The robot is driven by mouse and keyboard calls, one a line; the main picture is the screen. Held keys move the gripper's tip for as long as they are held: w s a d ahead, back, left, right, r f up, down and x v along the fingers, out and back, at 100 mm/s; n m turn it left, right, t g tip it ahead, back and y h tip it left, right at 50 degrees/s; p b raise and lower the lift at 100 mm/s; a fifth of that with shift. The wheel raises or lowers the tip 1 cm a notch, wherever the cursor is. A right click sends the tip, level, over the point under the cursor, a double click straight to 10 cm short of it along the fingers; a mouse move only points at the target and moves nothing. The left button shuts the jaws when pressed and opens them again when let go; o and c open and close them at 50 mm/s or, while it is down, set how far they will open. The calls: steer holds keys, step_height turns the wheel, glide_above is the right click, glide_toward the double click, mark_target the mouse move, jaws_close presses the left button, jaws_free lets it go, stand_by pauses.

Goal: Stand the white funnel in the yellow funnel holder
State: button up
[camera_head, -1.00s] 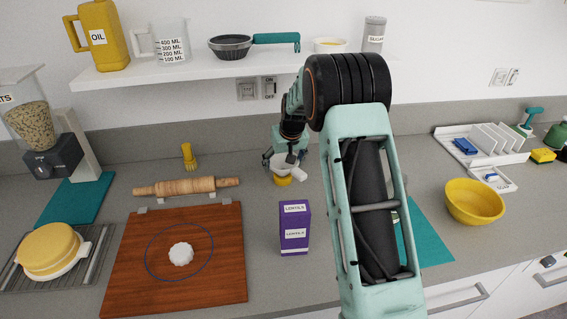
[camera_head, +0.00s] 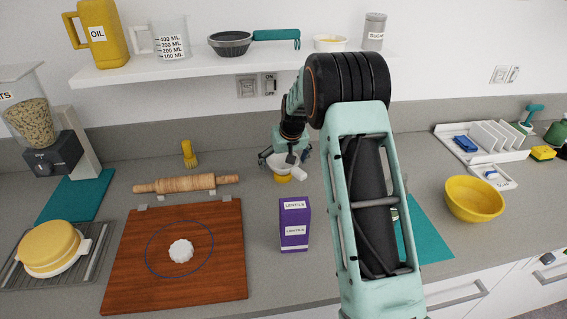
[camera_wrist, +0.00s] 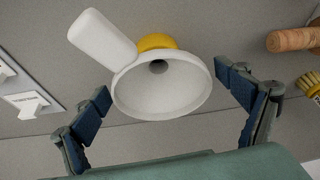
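The white funnel (camera_wrist: 160,90) sits over the yellow funnel holder (camera_wrist: 157,42), its wide mouth facing my wrist camera and its thick white handle pointing to the upper left. In the head view the funnel (camera_head: 299,173) shows under my gripper, with the yellow holder (camera_head: 282,179) directly below it on the counter. My gripper (camera_wrist: 165,82) is open, one finger on each side of the funnel, with visible gaps to its rim. The spout is hidden, so how deep it sits in the holder cannot be told.
A purple lentils box (camera_head: 294,223) stands in front of the holder. A rolling pin (camera_head: 187,184) and a yellow brush (camera_head: 189,155) are to the left, behind a wooden board (camera_head: 215,270). A shelf (camera_head: 200,68) hangs above. A yellow bowl (camera_head: 474,199) stands at right.

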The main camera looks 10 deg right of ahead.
steer(key=v, duration=1.2)
steer(key=shift+r, duration=0.1)
